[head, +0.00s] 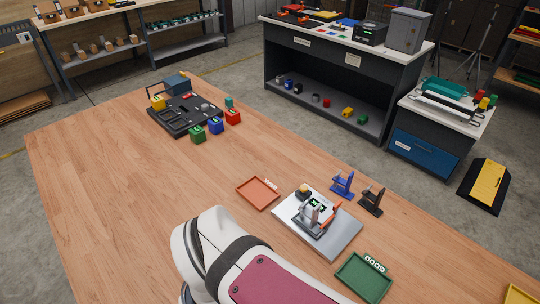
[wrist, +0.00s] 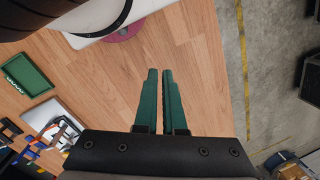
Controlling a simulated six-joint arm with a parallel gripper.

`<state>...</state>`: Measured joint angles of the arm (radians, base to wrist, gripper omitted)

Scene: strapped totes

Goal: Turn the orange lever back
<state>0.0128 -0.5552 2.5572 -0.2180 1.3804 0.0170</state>
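The orange lever (head: 332,215) shows in the head view as a small orange part at the right side of a small clamp-like device (head: 312,222). The device stands on a light grey plate (head: 340,234) on the table and has a small lit screen. In the wrist view the plate (wrist: 42,114) and device lie at the lower left, partly cut off by my gripper body; the lever is too small to make out surely. My gripper (wrist: 160,72) has two green fingers with only a thin gap between them, empty, above bare table, well apart from the device.
A green tray (head: 364,278) marked GOOD and a red tray (head: 258,193) flank the plate. A blue stand (head: 343,184) and a black stand (head: 371,201) are behind it. A black tray (head: 184,113) and coloured blocks sit farther back. The table's left is clear.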

